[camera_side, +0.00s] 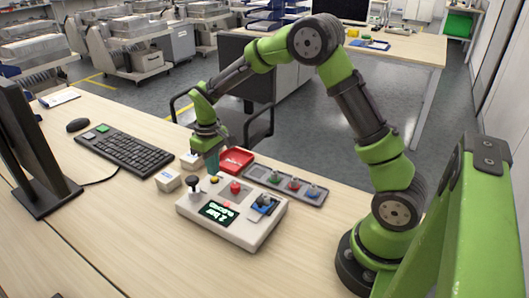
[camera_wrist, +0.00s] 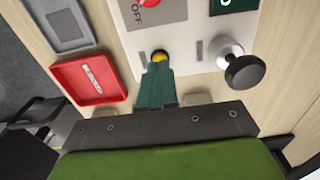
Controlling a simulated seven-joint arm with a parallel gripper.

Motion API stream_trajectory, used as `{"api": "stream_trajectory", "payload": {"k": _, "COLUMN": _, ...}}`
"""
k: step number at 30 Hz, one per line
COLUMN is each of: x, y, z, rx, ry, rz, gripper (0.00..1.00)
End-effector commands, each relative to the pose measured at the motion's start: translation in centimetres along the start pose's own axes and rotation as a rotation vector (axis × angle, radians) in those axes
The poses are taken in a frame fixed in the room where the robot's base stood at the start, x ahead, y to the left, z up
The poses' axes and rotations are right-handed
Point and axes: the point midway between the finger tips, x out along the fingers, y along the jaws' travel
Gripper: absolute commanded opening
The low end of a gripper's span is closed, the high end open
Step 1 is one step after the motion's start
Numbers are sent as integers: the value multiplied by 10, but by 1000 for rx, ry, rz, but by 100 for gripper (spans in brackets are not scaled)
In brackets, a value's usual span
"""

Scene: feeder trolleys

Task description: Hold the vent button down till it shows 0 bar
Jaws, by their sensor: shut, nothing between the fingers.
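The control box (camera_side: 240,232) stands on the desk with a lit display (camera_side: 218,212); its text is upside down and small but seems to read 2 bar. A yellow button (camera_wrist: 159,56) sits near the box's edge and also shows in the side view (camera_side: 214,180). I see no label naming it as the vent button. My gripper (camera_wrist: 157,68) is shut and empty, pointing down with its fingertips at the yellow button, partly covering it. I cannot tell whether the button is pressed in. My gripper also shows above the box in the side view (camera_side: 212,171).
A black-knobbed lever (camera_wrist: 245,73) stands close beside the gripper. A red button (camera_side: 235,187) and a blue switch (camera_side: 264,202) are on the box. A red tray (camera_wrist: 88,82) and a grey tray (camera_side: 312,192) lie beside it. A keyboard (camera_side: 124,152) is at left.

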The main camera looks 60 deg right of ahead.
Motion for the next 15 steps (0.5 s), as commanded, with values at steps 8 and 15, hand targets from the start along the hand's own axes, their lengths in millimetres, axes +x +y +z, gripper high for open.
{"api": "stream_trajectory", "payload": {"k": 8, "x": 0, "y": 0, "z": 0, "rx": 0, "ry": 0, "rz": 0, "gripper": 0}}
{"api": "stream_trajectory", "payload": {"k": 15, "x": 7, "y": 0, "z": 0, "rx": 0, "ry": -1, "rz": 0, "gripper": 0}}
